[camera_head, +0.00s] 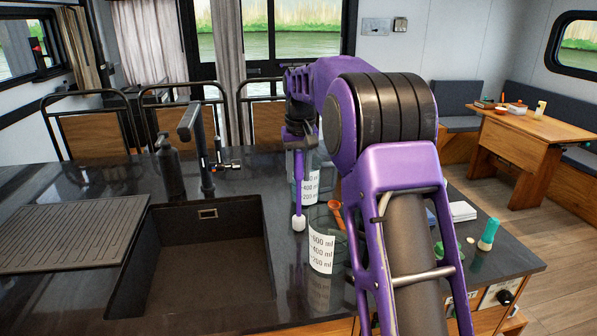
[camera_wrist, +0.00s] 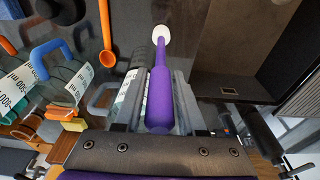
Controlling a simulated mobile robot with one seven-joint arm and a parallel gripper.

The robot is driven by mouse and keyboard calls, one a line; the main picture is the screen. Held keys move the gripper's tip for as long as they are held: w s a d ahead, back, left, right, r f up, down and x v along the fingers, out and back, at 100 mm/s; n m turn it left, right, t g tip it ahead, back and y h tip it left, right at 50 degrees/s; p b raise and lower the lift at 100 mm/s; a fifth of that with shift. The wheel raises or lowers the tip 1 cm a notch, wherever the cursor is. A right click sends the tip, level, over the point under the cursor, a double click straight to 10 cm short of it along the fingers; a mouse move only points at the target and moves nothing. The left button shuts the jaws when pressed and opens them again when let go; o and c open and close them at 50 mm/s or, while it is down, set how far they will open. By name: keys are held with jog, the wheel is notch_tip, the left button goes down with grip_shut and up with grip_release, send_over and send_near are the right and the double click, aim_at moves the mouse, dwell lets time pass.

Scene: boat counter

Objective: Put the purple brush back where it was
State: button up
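The purple brush (camera_head: 298,182) hangs upright from my gripper (camera_head: 299,138), its white head (camera_head: 298,222) pointing down near the counter beside the sink. I cannot tell whether the white head touches the counter. In the wrist view the purple handle (camera_wrist: 160,98) lies between the two grey fingers of my gripper (camera_wrist: 163,82), which are closed around it, and the white head (camera_wrist: 162,33) sticks out beyond them. Where the brush was before is not shown clearly. My arm hides part of the counter to the right.
Clear jars with ml labels (camera_head: 321,252) stand close to the right of the brush, with an orange spoon (camera_head: 336,212) by them. The dark sink (camera_head: 208,262) and black faucet (camera_head: 196,150) are to the left. A teal-and-white bottle (camera_head: 488,235) stands at the counter's right.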

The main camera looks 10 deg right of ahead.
jog(key=shift+o, duration=1.1)
notch_tip(320, 180, up, 12)
jog(key=s+p, duration=0.1)
jog(key=p, duration=0.1)
jog(key=shift+s, duration=0.4)
jog(key=shift+r, duration=0.2)
